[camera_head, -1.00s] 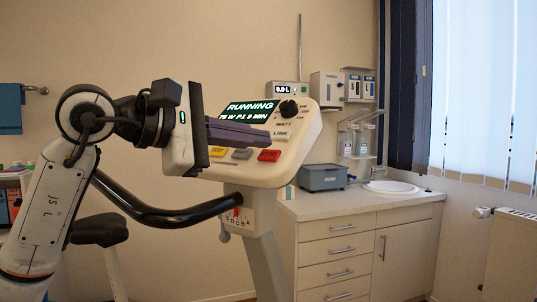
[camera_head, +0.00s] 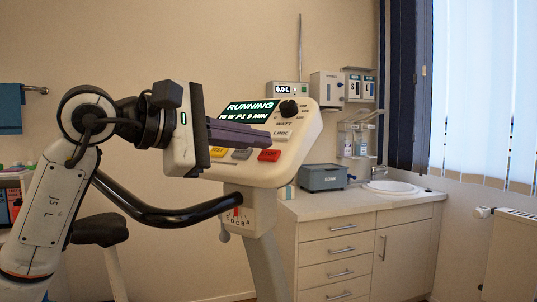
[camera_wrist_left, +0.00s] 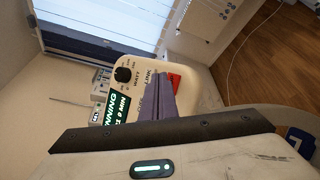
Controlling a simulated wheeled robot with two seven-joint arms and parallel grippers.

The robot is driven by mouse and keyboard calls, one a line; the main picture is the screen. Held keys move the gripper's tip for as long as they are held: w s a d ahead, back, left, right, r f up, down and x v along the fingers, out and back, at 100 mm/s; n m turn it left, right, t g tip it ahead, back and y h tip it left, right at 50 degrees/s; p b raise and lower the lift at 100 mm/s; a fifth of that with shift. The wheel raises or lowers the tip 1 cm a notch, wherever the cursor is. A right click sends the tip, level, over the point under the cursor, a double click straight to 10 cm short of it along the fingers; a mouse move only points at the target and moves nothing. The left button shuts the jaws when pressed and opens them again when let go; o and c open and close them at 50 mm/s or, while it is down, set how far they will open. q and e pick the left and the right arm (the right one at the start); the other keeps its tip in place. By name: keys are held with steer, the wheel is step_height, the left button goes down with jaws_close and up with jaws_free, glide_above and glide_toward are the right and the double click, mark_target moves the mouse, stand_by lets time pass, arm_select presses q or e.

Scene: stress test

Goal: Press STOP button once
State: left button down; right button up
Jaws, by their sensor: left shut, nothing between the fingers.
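The exercise bike's console (camera_head: 290,165) stands in the middle of the head view, its display (camera_head: 249,111) reading RUNNING. The red STOP button (camera_head: 269,155) is on the console's lower right, beside a grey button (camera_head: 241,154) and a yellow button (camera_head: 218,152). My left gripper (camera_head: 268,138) is shut and empty, its fingers reaching over the console just above the red button in the head view. In the left wrist view the fingers (camera_wrist_left: 163,88) lie in front of the console, and part of the red button (camera_wrist_left: 174,82) shows beside the tips. I cannot tell whether they touch. My right gripper is out of view.
A black knob (camera_head: 289,108) sits at the console's upper right. The black handlebar (camera_head: 165,212) curves below my left arm. A counter with drawers (camera_head: 330,246), a grey box (camera_head: 322,177) and a sink (camera_head: 392,188) stand behind at the right.

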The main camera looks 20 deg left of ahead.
arm_select(q)
steer(key=shift+w+f, duration=0.2)
steer(key=shift+f, duration=0.1)
steer(key=shift+w+d+f, duration=0.1)
steer(key=shift+w+f, duration=0.1)
steer(key=shift+f, duration=0.15)
stand_by(0.8)
steer(key=shift+r, duration=0.1)
steer(key=shift+s+r, duration=0.45)
steer(key=shift+r, duration=0.1)
steer(key=shift+r, duration=0.1)
steer(key=shift+s+a+r+p, duration=0.3)
steer(key=shift+s+r+p, duration=0.45)
steer(key=shift+r, duration=0.2)
steer(key=shift+s+a+r+p, duration=0.25)
steer(key=shift+s+r+p, duration=0.45)
steer(key=shift+r, duration=0.25)
